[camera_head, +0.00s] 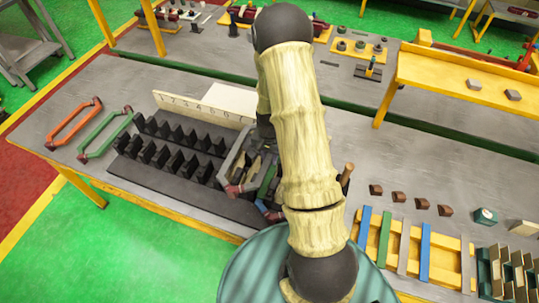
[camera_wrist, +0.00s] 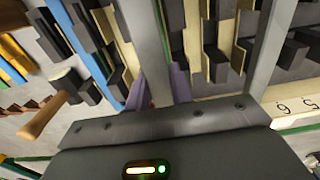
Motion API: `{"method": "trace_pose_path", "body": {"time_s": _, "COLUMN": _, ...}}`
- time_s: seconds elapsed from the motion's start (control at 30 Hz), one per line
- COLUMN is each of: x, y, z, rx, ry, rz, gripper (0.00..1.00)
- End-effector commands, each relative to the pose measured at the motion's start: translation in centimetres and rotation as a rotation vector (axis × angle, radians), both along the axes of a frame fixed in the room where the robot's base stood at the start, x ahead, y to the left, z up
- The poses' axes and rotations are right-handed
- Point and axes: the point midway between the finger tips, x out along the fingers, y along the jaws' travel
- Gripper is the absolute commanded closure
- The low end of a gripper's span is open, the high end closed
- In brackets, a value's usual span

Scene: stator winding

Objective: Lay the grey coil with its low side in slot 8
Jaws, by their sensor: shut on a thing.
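The grey coil shows in the wrist view as two long grey bars, one left of centre (camera_wrist: 150,45) and one right. In the head view part of it (camera_head: 234,160) shows left of my arm. My gripper (camera_wrist: 163,97) is shut on this coil, over the stator; its fingertips are hard to make out. The black stator block (camera_head: 170,185) has rows of teeth with cream slot liners. The number board (camera_head: 190,101) stands behind it; 5 and 6 (camera_wrist: 281,107) read in the wrist view. Slot 8's number is hidden in the head view. I cannot tell whether the coil touches the slot.
A blue strip (camera_wrist: 78,45) lies along the teeth left of the coil. An orange coil (camera_head: 75,122) and a green coil (camera_head: 103,134) lie left of the stator. A wooden handle (camera_wrist: 42,117), brown blocks (camera_head: 398,196) and a rack of coloured strips (camera_head: 425,250) are right.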

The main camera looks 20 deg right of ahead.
Motion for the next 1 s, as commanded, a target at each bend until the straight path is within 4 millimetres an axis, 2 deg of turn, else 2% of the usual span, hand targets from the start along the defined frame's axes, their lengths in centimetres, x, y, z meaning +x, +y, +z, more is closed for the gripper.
{"method": "trace_pose_path", "body": {"time_s": 0.03, "x": 0.0, "y": 0.0, "z": -0.8, "rx": 0.000, "ry": 0.000, "rz": 0.000, "gripper": 1.00}}
{"method": "trace_pose_path", "body": {"time_s": 0.23, "x": 0.0, "y": 0.0, "z": -1.9, "rx": 0.000, "ry": -0.001, "rz": 0.000, "gripper": 1.00}}
{"method": "trace_pose_path", "body": {"time_s": 1.0, "x": 0.0, "y": 0.0, "z": -2.0, "rx": 0.000, "ry": -0.001, "rz": 0.000, "gripper": 1.00}}
